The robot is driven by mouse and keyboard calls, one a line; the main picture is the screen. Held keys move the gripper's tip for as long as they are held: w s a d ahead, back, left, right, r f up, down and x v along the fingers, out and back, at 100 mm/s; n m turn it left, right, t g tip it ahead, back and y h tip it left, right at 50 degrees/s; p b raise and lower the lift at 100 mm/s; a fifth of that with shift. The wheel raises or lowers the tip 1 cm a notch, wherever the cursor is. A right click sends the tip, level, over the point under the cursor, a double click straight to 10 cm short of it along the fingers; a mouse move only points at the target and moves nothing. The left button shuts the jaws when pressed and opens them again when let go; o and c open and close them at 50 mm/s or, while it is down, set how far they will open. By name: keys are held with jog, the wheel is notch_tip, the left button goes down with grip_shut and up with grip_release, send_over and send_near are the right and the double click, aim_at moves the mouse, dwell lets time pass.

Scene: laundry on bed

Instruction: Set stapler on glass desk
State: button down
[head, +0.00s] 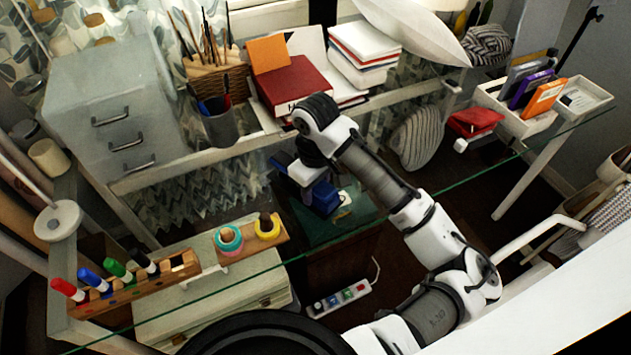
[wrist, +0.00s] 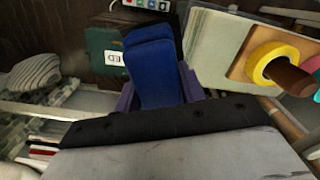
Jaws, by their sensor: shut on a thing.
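The blue stapler (head: 319,196) is at my gripper (head: 308,186), over the middle of the glass desk (head: 480,171). In the wrist view the stapler (wrist: 152,70) stands out between the two purple fingers of my gripper (wrist: 158,90), which are shut on it. The desk is clear glass with a green front edge, so the floor and the things below show through. I cannot tell whether the stapler touches the glass or hangs a little above it. My wrist hides part of the stapler's top in the head view.
A wooden marker rack (head: 135,285) and a tape holder (head: 250,239) with tape rolls stand at the left. Behind are a pencil cup (head: 217,122), a red book (head: 293,84) and a grey drawer box (head: 112,112). A white organiser (head: 530,122) stands at the right. Glass around the stapler looks free.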

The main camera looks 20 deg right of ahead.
jog(key=c, duration=1.3)
grip_release()
jog(key=shift+f, duration=0.15)
jog(key=o, duration=0.5)
jog(key=shift+c, duration=0.2)
notch_tip(320, 180, up, 12)
jog(key=shift+r+b, duration=0.25)
jog(key=shift+b, duration=0.1)
